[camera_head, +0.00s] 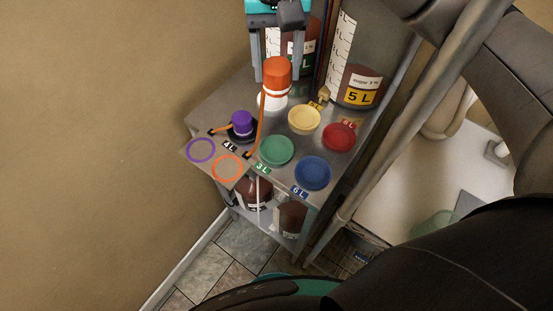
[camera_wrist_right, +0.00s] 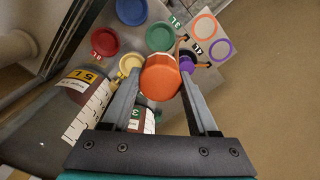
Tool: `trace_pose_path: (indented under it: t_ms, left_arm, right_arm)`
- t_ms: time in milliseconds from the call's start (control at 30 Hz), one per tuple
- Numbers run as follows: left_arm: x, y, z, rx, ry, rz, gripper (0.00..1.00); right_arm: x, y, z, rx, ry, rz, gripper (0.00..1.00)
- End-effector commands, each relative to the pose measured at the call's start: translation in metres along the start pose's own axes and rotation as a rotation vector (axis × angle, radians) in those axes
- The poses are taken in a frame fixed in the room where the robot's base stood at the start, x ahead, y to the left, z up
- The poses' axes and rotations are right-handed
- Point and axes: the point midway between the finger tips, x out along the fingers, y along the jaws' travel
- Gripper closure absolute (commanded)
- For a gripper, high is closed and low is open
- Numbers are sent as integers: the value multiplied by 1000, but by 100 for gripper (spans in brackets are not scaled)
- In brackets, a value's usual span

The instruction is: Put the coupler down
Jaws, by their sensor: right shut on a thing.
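My right gripper (camera_head: 277,74) reaches down from the top of the head view, its fingers shut on the orange-topped coupler (camera_head: 276,70). The coupler has a white lower part and looks roughly upright; I cannot tell whether its bottom touches the grey shelf top (camera_head: 215,110). An orange strap runs from it toward the shelf's front edge. In the right wrist view the orange top (camera_wrist_right: 160,78) sits between the fingers. A purple-topped coupler (camera_head: 242,118) stands to its left on a dark base. An orange ring mark (camera_head: 228,155) and a purple ring mark (camera_head: 201,138) lie at the front-left. My left gripper is out of view.
Green (camera_head: 276,151), blue (camera_head: 313,173), red (camera_head: 339,137) and yellow (camera_head: 304,119) round dishes stand right of the coupler. A large 5 L container (camera_head: 362,85) stands behind them. Dark bottles (camera_head: 290,219) sit on the lower shelf. A wall (camera_head: 90,130) bounds the left.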

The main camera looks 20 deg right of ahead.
Motion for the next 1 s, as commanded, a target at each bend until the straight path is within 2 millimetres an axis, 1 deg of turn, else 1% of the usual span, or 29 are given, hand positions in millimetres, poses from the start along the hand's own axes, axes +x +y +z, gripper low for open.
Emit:
trace_pose_path:
  t_ms: [33,167,233,367,600,700,800,1000]
  left_arm:
    - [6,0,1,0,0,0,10]
    - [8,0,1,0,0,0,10]
    - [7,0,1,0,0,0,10]
    - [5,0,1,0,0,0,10]
    - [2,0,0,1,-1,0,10]
    - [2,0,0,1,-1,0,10]
    - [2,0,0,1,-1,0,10]
    - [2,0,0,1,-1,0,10]
  right_arm:
    - [2,0,1,-35,3,0,100]
    - [6,-1,4,-86,0,1,100]
    - [16,-1,5,-93,-4,1,100]
    - [48,0,6,-92,-8,2,100]
    - [113,-1,6,-90,-6,2,100]
    - [135,-1,5,-90,-5,0,100]
    - [150,-1,4,-90,-2,-1,100]
    - [163,-1,4,-90,0,-1,100]
